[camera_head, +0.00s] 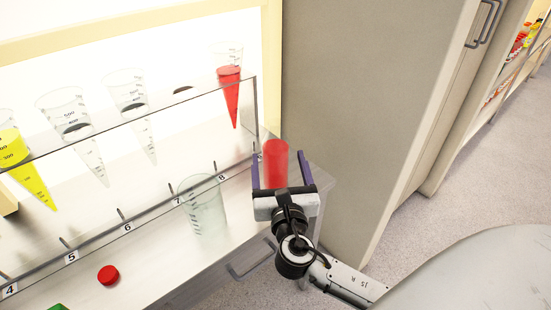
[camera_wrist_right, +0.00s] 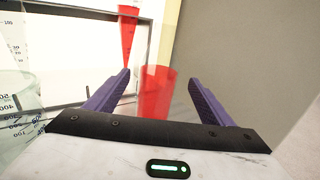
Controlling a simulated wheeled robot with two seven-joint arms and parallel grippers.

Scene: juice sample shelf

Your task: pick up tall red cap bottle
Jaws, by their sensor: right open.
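A tall red, slightly see-through cylinder (camera_head: 276,163) stands at the right end of the counter, by the number 8 end of the shelf. The right wrist view shows the red cylinder (camera_wrist_right: 157,92) between the spread fingers, with gaps on both sides. Its lower part is hidden behind the gripper body. My left gripper is not in view.
A clear beaker (camera_head: 203,208) stands just left of the right gripper. A flat red disc (camera_head: 108,274) lies on the counter. A clear panel (camera_head: 255,112) edges the rack of cones, including a red cone (camera_head: 230,92). A grey cabinet (camera_head: 365,110) rises on the right.

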